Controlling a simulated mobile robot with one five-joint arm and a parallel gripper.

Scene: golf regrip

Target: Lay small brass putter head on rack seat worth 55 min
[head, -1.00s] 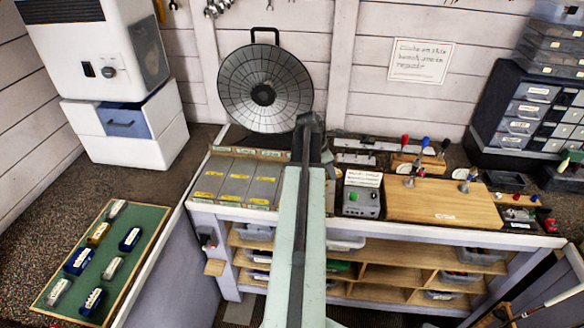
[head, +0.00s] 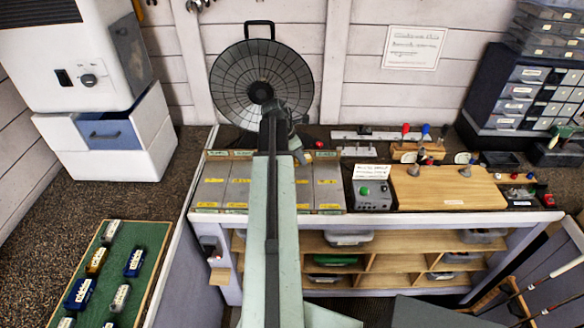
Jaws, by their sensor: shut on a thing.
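My gripper (head: 297,146) is at the far end of my raised arm, above the back edge of the grey rack. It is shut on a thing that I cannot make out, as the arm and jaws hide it. The rack has several grey seats (head: 210,192) side by side with yellow labels in front and green-marked labels behind. The label writing is too small to read, and my arm covers the middle seats. A green tray (head: 112,262) at lower left holds blue, silver and brass heads. One brass head (head: 97,260) lies in it.
A round dark gridded disc (head: 262,85) stands behind the gripper. A grey box with a green button (head: 372,195) and a wooden board (head: 447,188) with upright fittings sit right of the rack. A white machine (head: 80,55) stands at left, drawers (head: 520,95) at far right.

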